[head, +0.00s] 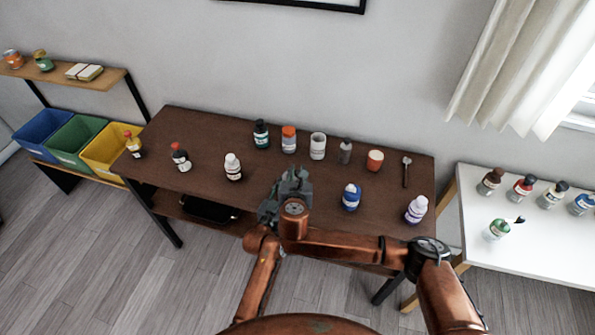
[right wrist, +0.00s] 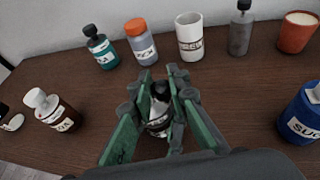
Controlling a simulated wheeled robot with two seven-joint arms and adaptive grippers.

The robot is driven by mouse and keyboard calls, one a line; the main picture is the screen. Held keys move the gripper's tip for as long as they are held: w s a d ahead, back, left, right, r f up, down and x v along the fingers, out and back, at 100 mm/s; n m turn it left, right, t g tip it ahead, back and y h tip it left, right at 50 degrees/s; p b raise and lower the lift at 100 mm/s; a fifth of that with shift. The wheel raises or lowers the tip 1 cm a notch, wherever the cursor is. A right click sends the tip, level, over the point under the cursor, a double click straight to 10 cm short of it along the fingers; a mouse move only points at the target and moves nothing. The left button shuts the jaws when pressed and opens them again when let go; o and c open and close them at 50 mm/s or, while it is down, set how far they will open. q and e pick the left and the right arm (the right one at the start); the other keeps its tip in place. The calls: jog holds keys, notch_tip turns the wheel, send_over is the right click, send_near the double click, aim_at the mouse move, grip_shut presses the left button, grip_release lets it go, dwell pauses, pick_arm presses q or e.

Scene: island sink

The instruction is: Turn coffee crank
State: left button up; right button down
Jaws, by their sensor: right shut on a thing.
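I see no coffee crank or grinder in either view. My right gripper (head: 291,180) is over the front middle of the dark brown table (head: 205,135). In the right wrist view my right gripper (right wrist: 160,80) has its fingers on both sides of a small bottle (right wrist: 158,100) with a black cap and a pale, labelled body, and is shut on it. The fingers hide part of the bottle, and in the head view the gripper covers it. I cannot tell whether it touches the table.
A white-capped bottle (head: 233,167) stands left of the gripper and a blue bottle (head: 351,197) right. An orange-capped bottle (head: 289,139), white cup (head: 318,146) and orange cup (head: 375,160) stand behind. A white table (head: 530,250) is at right, coloured bins (head: 78,140) at left.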

jog(key=shift+s+a+m+g+h, duration=0.15)
jog(key=shift+a+m+h, duration=0.1)
jog(key=shift+m+h, duration=0.35)
jog(key=shift+s+a+m+g+h, duration=0.1)
jog(key=shift+a+m+g+h, duration=0.1)
jog(key=shift+m+h, duration=0.35)
jog(key=shift+s+a+m+g+h, duration=0.15)
jog(key=shift+m+g+h, duration=0.25)
jog(key=shift+m+h, duration=0.5)
jog(key=shift+s+a+m+g+h, duration=0.15)
jog(key=shift+m+g+h, duration=0.2)
jog(key=shift+m+h, duration=0.5)
jog(key=shift+w, duration=0.1)
jog(key=c, duration=1.8)
grip_release()
jog(key=v, duration=1.2)
jog(key=shift+a+f, duration=0.1)
jog(key=shift+f, duration=0.1)
